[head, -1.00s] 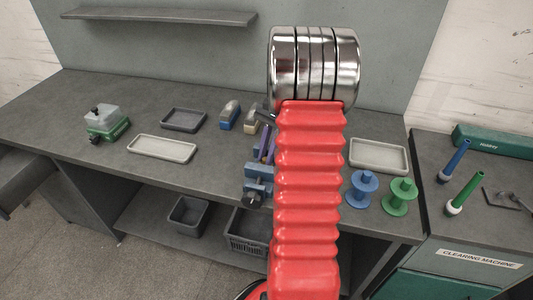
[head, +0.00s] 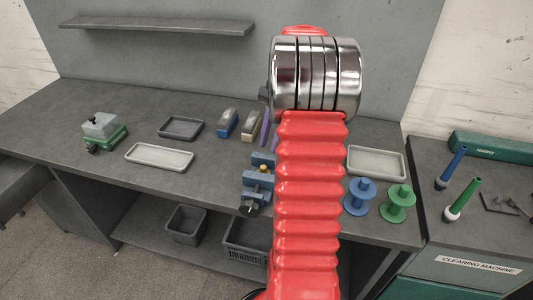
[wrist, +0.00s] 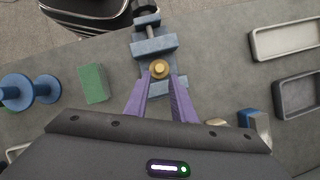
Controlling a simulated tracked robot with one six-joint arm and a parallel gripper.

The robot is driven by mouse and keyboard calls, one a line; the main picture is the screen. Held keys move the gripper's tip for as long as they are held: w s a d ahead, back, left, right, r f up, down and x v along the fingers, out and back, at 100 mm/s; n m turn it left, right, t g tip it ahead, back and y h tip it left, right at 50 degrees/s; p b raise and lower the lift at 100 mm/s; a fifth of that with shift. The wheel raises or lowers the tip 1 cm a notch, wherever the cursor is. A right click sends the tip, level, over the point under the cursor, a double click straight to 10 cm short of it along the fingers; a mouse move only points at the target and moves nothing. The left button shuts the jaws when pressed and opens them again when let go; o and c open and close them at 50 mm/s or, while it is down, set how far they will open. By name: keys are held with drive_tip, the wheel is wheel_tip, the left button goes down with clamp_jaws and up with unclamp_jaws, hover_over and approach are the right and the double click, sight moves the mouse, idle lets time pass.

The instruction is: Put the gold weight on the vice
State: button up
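The gold weight (wrist: 160,68) is a small brass-coloured disc with a knob, standing on the blue vice (wrist: 155,45) in the wrist view. In the head view the weight (head: 264,168) shows as a small gold spot on top of the vice (head: 257,182). My gripper (wrist: 160,76) has purple fingers, spread apart on either side of the weight in the wrist view, with small gaps. In the head view the fingers appear behind and above the vice, partly hidden by my arm.
A blue spool (head: 359,197) and a green spool (head: 397,202) stand right of the vice. Trays (head: 159,156) (head: 376,162) lie either side. Blue and beige blocks (head: 228,123) stand behind. A green pad (wrist: 93,83) lies beside the vice. A shelf (head: 155,25) hangs at the back.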

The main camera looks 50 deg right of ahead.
drive_tip(key=shift+v, duration=2.3)
drive_tip(key=a+r+n+t+h, duration=0.1)
drive_tip(key=a+r+n+h, duration=0.2)
drive_tip(key=a, duration=0.7)
drive_tip(key=a+r+n, duration=0.3)
drive_tip(key=a+n, duration=0.1)
drive_tip(key=a, duration=0.7)
drive_tip(key=s+a+f+n+t, duration=0.1)
drive_tip(key=s+a+n, duration=0.3)
drive_tip(key=a, duration=0.4)
drive_tip(key=s+a+f+n+t+h, duration=0.1)
drive_tip(key=s+a+n+t, duration=0.3)
drive_tip(key=a, duration=0.4)
drive_tip(key=shift+s+a+f+n, duration=0.25)
drive_tip(key=shift+s+f+n, duration=0.35)
drive_tip(key=shift+s+n, duration=0.35)
drive_tip(key=shift+w, duration=0.1)
